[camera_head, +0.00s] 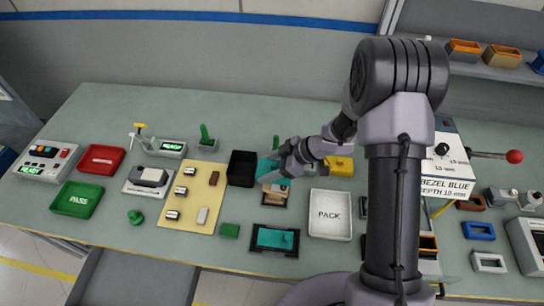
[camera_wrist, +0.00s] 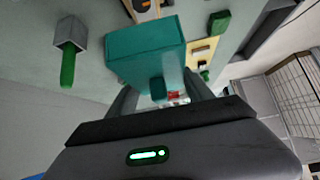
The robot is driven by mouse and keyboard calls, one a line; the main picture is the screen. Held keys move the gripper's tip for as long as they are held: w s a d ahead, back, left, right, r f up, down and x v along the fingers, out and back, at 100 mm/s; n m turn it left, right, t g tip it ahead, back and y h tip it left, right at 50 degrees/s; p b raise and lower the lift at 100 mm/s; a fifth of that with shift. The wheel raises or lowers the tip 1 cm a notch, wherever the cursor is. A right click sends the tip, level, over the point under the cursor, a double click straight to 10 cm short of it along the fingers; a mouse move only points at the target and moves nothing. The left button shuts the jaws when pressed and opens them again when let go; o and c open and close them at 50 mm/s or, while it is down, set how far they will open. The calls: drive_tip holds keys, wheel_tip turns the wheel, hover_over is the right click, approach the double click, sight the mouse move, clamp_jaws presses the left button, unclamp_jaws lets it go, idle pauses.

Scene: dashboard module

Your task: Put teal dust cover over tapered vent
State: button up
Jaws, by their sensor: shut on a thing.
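My gripper (camera_head: 287,163) is shut on the teal dust cover (camera_head: 266,168), left of my arm's vertical column in the head view. In the wrist view the teal dust cover (camera_wrist: 146,50) is a box with a small knob at its near side, with the fingers (camera_wrist: 160,95) on either side of it. Just below the gripper in the head view is a dark-based fixture with a tan part (camera_head: 274,192), partly hidden by the gripper. I cannot tell for sure which thing is the tapered vent.
A black bin (camera_head: 241,168) stands just left of the gripper. A white PACK tray (camera_head: 330,215) is at lower right, and a dark tray with a teal part (camera_head: 275,239) lies in front. A yellow block (camera_head: 339,166) is behind the arm. A tan board (camera_head: 190,195) holds several small parts.

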drive_tip(key=shift+a, duration=0.15)
drive_tip(key=shift+d+r, duration=0.1)
drive_tip(key=shift+d, duration=0.2)
drive_tip(key=shift+s+r+p, duration=0.1)
drive_tip(key=shift+p, duration=0.55)
drive_tip(key=b, duration=0.3)
hover_over(270, 186)
wheel_tip(270, 186, down, 6)
drive_tip(key=shift+f, duration=0.1)
drive_tip(key=shift+p, duration=1.05)
idle(0.4)
drive_tip(key=shift+f+b, duration=0.8)
drive_tip(key=shift+f, duration=0.4)
drive_tip(key=o, duration=1.4)
drive_tip(key=shift+o, duration=0.2)
